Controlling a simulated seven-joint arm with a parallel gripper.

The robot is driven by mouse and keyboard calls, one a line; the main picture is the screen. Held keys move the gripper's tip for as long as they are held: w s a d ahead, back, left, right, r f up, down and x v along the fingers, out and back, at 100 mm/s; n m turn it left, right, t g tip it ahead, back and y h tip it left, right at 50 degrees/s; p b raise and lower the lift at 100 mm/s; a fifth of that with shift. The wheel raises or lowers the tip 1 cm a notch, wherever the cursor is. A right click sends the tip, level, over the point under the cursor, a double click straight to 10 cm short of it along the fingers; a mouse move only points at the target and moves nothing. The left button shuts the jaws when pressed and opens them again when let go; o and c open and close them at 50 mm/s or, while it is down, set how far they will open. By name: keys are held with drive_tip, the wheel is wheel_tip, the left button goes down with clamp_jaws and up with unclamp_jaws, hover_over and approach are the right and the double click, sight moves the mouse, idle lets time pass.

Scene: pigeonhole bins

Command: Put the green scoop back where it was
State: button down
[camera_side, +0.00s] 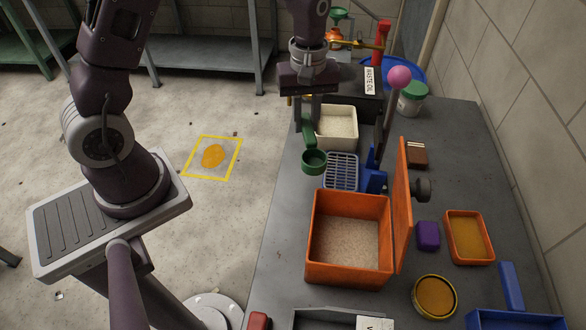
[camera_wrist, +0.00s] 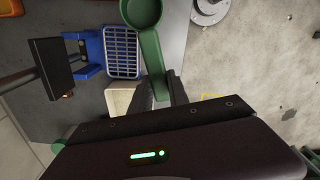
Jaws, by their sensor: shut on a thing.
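The green scoop (camera_side: 314,161) hangs over the left part of the bench in the side view, its round cup toward the camera. My gripper (camera_side: 308,118) is shut on its handle. In the wrist view the handle (camera_wrist: 152,55) runs up from between my fingers (camera_wrist: 165,88) to the cup, cut by the top edge. The cup's inside looks plain green. A blue grid rack (camera_side: 342,172) lies beside and below the scoop; the wrist view shows it too (camera_wrist: 122,52). The height of the scoop above the bench is hard to tell.
A cream bin (camera_side: 352,142) of pale grains stands behind the rack. An orange bin (camera_side: 350,277) of grains stands in front, its lid (camera_side: 402,205) upright. A pink-knobbed lever (camera_side: 398,77) rises right of the rack. The bench's right middle has free room.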

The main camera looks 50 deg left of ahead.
drive_tip(key=w+a+f+m, duration=0.1)
drive_tip(key=a+f+m, duration=0.15)
drive_tip(key=a, duration=0.35)
drive_tip(key=shift+m, duration=0.45)
drive_tip(key=f, duration=0.9)
drive_tip(key=shift+w+d+f, duration=0.2)
drive_tip(key=shift+f, duration=0.1)
drive_tip(key=shift+f, duration=0.1)
drive_tip(key=c, duration=1.3)
unclamp_jaws()
drive_tip(key=shift+o, duration=0.2)
